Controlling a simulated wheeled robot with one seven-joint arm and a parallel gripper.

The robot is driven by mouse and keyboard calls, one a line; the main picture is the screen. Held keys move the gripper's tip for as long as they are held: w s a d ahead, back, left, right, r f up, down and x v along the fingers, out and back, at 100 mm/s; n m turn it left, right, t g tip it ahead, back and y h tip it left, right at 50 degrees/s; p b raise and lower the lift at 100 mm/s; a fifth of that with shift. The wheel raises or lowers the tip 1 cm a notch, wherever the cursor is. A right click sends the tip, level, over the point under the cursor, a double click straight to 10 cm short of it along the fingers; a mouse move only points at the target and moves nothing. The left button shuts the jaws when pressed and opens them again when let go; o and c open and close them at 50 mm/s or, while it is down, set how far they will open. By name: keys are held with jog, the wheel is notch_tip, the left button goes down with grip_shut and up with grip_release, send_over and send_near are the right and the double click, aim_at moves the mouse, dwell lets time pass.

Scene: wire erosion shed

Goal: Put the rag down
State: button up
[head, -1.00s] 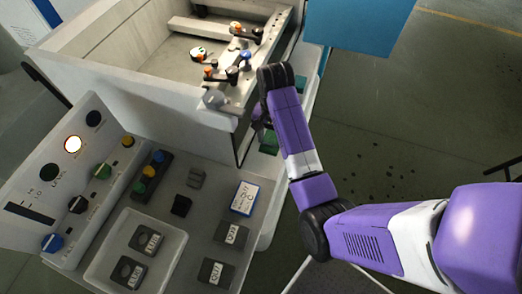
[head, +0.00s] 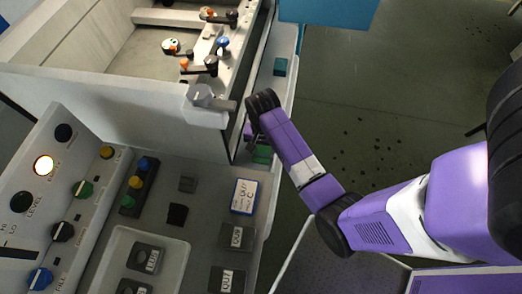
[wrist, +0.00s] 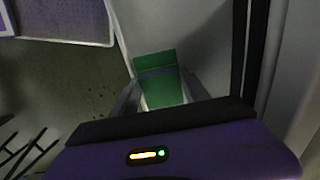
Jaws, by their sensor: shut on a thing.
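My gripper (wrist: 160,98) is shut on a flat green thing, which I take to be the rag (wrist: 163,90). It shows between the two fingers in the wrist view, with a dark line across it and a second green patch above; I cannot tell whether that patch is the same piece. In the head view my gripper (head: 250,142) is low beside the right wall of the machine tank, partly hidden by my purple arm. A green patch (head: 262,154) shows right beside it, over the bench's right edge. I cannot tell whether the rag touches a surface.
The grey bench (head: 205,205) holds a blue-and-white box (head: 244,196), several dark labelled blocks and a white tray (head: 118,240). A control panel (head: 50,200) stands at left. A teal block (head: 280,67) lies on the ledge right of the tank. Open floor is at right.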

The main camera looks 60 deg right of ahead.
aim_at(263, 152)
jog(key=shift+f, duration=0.1)
jog(key=o, duration=1.6)
notch_tip(263, 152, up, 12)
jog(key=shift+r+p, duration=0.15)
jog(key=shift+p, duration=0.2)
